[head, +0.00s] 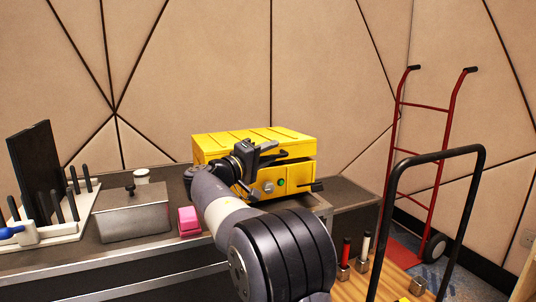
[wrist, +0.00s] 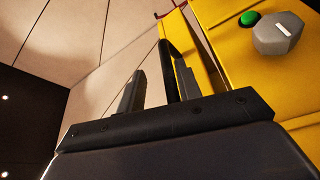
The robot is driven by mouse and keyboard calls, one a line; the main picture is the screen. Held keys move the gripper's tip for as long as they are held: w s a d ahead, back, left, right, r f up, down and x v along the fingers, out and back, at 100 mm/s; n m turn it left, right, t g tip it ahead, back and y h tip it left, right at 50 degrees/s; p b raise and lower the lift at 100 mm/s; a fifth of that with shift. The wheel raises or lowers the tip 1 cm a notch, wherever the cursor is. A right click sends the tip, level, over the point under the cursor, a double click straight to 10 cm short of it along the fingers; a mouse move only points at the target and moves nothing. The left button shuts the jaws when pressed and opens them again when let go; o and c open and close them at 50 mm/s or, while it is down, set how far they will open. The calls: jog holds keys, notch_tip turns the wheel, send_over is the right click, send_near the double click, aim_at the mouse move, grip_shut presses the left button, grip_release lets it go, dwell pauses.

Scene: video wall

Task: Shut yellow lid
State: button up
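The yellow box stands on the dark counter in the head view, with its ribbed yellow lid (head: 255,139) on top. A dark gap shows between the lid and the box body (head: 292,176) at the front right, so the lid looks low but not flush. My gripper (head: 266,156) is at the front of the box, close to the lid's edge. In the wrist view its fingers (wrist: 158,92) stand apart, with a black bar (wrist: 168,65) near the right finger. I cannot tell whether they touch. The box's yellow front (wrist: 245,60) fills the right side there.
A pink block (head: 188,221), a grey lidded container (head: 133,212) and a white cup (head: 141,176) stand left of the box. A black-handled cart (head: 477,200) and a red hand truck (head: 443,150) are at right. My arm hides part of the counter.

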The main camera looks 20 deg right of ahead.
jog(key=p+v, duration=0.2)
jog(key=v, duration=0.9)
jog(key=shift+d, duration=0.15)
